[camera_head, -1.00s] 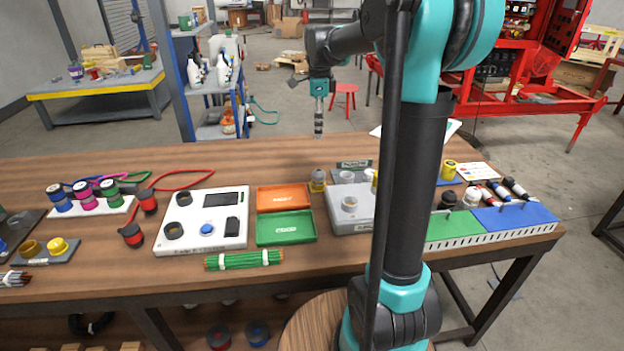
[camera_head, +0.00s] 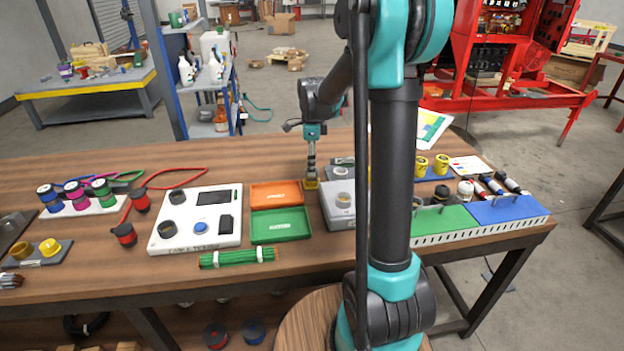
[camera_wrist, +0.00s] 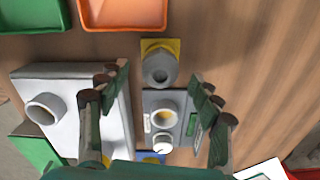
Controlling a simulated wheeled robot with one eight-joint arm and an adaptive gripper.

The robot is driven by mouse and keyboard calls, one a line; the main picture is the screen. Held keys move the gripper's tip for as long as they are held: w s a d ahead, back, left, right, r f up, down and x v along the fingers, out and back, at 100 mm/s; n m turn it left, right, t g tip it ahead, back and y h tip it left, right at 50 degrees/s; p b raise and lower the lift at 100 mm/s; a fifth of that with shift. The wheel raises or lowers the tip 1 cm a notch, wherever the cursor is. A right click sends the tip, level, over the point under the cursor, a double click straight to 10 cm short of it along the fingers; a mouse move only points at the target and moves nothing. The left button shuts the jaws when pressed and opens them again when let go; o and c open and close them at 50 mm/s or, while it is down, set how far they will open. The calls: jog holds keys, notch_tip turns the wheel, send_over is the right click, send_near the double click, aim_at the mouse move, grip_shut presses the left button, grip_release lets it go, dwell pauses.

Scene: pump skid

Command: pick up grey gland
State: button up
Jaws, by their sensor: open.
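A round grey gland (camera_wrist: 160,67) with a dark hole stands on a small yellow square base, upright, in the wrist view. In the wrist view my gripper (camera_wrist: 160,88) is open. Its fingers are spread to the left and right, with the grey gland between and slightly beyond the tips. Nothing is held. Another pale grey ring (camera_wrist: 163,113) with a yellow inside sits on a grey plate (camera_wrist: 184,98) beside the gland.
A grey box (camera_head: 338,212) with a ring on top stands right of the gland. An orange tray (camera_head: 277,194) and a green tray (camera_head: 281,226) lie to the left. Yellow parts (camera_head: 421,166) stand farther right. Bare tabletop lies behind the orange tray.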

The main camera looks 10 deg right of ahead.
jog(key=shift+f, duration=1.05)
jog(key=c, duration=1.4)
